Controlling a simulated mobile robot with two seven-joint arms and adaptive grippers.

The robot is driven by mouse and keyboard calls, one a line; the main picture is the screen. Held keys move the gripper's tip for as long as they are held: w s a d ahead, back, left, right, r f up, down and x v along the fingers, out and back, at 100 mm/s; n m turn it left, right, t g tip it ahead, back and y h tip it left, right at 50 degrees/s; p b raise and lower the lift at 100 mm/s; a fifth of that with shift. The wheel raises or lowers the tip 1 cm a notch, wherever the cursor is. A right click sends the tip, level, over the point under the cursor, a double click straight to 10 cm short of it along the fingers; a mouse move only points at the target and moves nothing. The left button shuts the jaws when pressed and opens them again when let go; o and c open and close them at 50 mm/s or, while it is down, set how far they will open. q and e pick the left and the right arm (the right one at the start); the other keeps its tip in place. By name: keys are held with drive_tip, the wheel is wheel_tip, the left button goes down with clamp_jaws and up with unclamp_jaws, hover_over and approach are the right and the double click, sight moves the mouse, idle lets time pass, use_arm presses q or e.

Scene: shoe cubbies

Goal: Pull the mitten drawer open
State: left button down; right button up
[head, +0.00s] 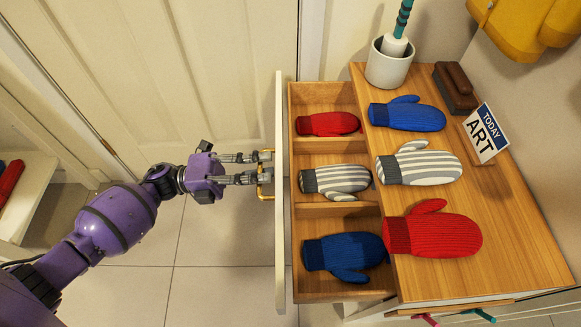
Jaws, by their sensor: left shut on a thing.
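The mitten drawer (281,120) is pulled out to the left from under a wooden cabinet top, with its compartments in view. Its white front carries a brass handle (265,197). My left gripper (262,167) is shut on the handle. In the drawer, a red mitten (328,124) lies in the far compartment, a grey-and-white striped mitten (336,181) in the middle one, and a dark blue mitten (345,256) in the near one. My right gripper is not in view.
On the cabinet top (520,235) lie a blue mitten (407,115), a striped mitten (420,165) and a red mitten (435,232). A pale door (220,60) stands at the back; tiled floor is clear left of the drawer.

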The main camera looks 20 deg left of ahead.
use_arm(q)
drive_tip(key=shift+r+v, duration=0.2)
drive_tip(key=shift+v, duration=0.85)
drive_tip(key=shift+r+v, duration=0.2)
drive_tip(key=shift+v, duration=0.8)
drive_tip(key=shift+a, duration=0.1)
drive_tip(key=c, duration=2.1)
unclamp_jaws()
drive_tip(key=v, duration=1.2)
